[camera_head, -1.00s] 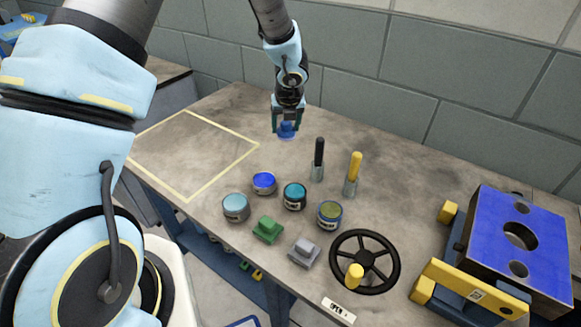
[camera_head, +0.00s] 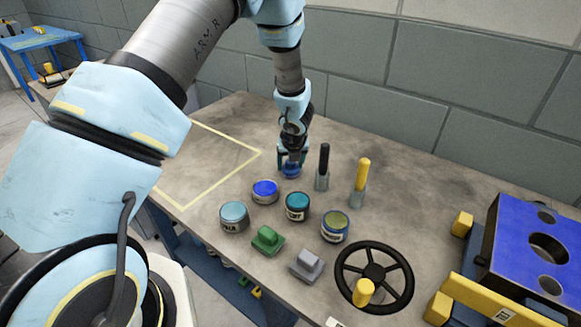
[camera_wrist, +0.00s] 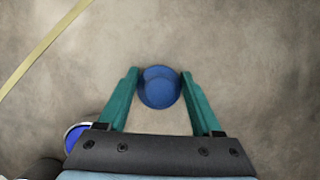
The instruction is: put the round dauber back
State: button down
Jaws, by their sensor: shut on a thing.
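The round dauber, a blue round piece (camera_head: 291,171), is between the fingers of my gripper (camera_head: 291,160), low over the table behind the paint tins. In the wrist view the blue dauber (camera_wrist: 159,88) sits between the two green fingertips of my gripper (camera_wrist: 160,85), which are shut on it. I cannot tell whether its underside touches the tabletop. A green block (camera_head: 267,240) and a grey block (camera_head: 307,264) with raised grips stand at the front of the table.
Several open tins stand in front of my gripper: blue (camera_head: 265,191), light blue (camera_head: 234,216), teal (camera_head: 297,206) and olive (camera_head: 335,226). Black-handled (camera_head: 323,165) and yellow-handled (camera_head: 360,182) tools stand in metal cups to the right. A handwheel (camera_head: 374,277) and blue mould block (camera_head: 540,250) lie further right. The taped area (camera_head: 212,183) is empty.

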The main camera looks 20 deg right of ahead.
jog(key=shift+c, duration=0.2)
grip_release()
jog(key=shift+f, duration=0.2)
jog(key=shift+r, duration=0.1)
